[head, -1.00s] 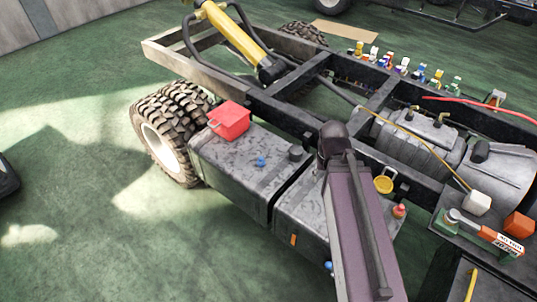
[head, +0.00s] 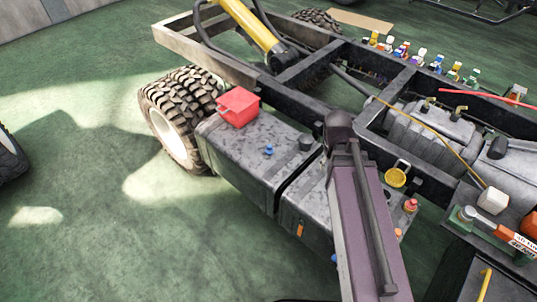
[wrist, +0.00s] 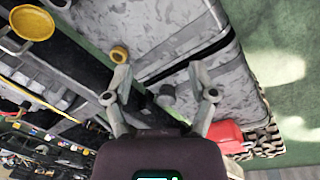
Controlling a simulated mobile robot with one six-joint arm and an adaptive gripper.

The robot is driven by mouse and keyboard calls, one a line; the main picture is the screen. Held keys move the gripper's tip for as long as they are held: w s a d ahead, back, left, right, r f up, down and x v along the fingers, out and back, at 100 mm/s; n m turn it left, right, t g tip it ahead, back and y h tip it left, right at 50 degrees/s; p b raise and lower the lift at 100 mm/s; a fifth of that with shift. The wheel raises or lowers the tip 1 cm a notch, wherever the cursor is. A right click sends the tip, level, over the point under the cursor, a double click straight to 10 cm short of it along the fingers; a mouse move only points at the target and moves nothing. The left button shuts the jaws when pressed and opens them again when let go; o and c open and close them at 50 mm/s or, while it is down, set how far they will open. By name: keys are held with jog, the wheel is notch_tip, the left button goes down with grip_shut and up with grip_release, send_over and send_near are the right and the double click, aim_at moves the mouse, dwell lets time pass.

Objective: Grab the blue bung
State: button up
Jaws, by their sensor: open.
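The blue bung (head: 269,150) stands small on top of the grey tank (head: 245,172), between the red box and a dark round cap. A second small blue thing (head: 334,258) shows low beside the nearer tank, partly behind my arm; I cannot tell what it is. I cannot make out the blue bung in the wrist view. My gripper (wrist: 161,76) is open and empty over the tanks, its two fingers apart with a dark grey round cap (wrist: 167,91) showing between them. My gripper is not visible in the head view.
A red box (head: 238,107) sits at the tank's far end, near the wheel (head: 180,110). Several small coloured items line the frame rail. Green floor left of the tanks is clear.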

jog(key=w+a+f+n+t+h+b, duration=0.2)
jog(key=w+a+f+n+h+b, duration=0.1)
jog(key=w+a+f+n+b, duration=0.25)
jog(key=n+t+h+b, duration=0.2)
jog(key=n+t+b, duration=0.7)
jog(key=n+b, duration=1.2)
send_near(268, 148)
jog(key=s+a, duration=0.1)
jog(key=s, duration=0.1)
jog(key=shift+s+a+r+n+p, duration=0.1)
jog(key=shift+r+n+p, duration=0.25)
jog(key=shift+n+p, duration=0.1)
jog(key=shift+f, duration=0.1)
jog(key=shift+b+x, duration=1.65)
jog(key=shift+x, duration=2.7)
